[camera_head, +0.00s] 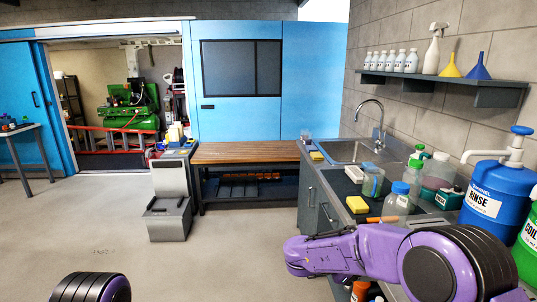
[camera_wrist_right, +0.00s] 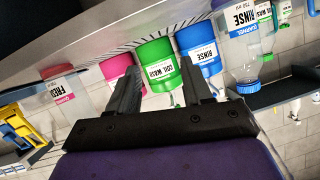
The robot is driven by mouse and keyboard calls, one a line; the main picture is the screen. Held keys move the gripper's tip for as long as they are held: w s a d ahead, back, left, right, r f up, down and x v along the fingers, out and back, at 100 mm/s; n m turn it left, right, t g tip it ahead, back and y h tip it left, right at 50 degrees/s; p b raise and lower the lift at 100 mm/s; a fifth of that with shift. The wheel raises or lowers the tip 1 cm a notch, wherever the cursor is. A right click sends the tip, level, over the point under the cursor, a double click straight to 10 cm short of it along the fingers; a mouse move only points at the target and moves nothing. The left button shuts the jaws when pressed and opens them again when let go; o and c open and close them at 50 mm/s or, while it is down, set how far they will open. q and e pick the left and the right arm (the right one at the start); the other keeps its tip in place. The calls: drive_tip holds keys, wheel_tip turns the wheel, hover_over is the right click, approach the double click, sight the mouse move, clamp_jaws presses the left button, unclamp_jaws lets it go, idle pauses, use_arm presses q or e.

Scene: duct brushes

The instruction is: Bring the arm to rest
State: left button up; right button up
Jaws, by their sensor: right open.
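My right arm (camera_head: 370,255) comes in from the lower right of the head view, in front of the counter; its gripper is not visible there. In the right wrist view my right gripper (camera_wrist_right: 162,88) is open, its two dark fingers apart with nothing between them. A green coil wash container (camera_wrist_right: 158,62) shows beyond the fingers, and a blue rinse container (camera_wrist_right: 198,50) is to its right. The wrist picture appears upside down, as the labels are inverted. Of my left arm only a dark rounded part (camera_head: 90,288) shows at the lower left; its gripper is out of view.
A blue rinse jug (camera_head: 488,200) and several bottles crowd the counter at right, by a sink (camera_head: 355,152). A wall shelf (camera_head: 440,85) holds bottles and funnels. A wooden-topped bench (camera_head: 245,152) and a grey stand (camera_head: 170,205) are further back. The floor at left is clear.

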drive_tip(key=s+d+f+n+t+y, duration=0.1)
drive_tip(key=s+f+n+t+y, duration=0.35)
drive_tip(key=f, duration=0.55)
drive_tip(key=s+d+f+n+t+y, duration=0.2)
drive_tip(key=s+f+n+t+y, duration=0.3)
drive_tip(key=f, duration=0.6)
drive_tip(key=s+d+f+n+g, duration=0.1)
drive_tip(key=s+f+g, duration=0.3)
drive_tip(key=s, duration=0.9)
drive_tip(key=s+d+f+n+g, duration=0.1)
drive_tip(key=s+f+g, duration=0.3)
drive_tip(key=s, duration=0.9)
drive_tip(key=shift+s+y, duration=0.2)
drive_tip(key=shift+y, duration=0.15)
drive_tip(key=shift+g, duration=0.25)
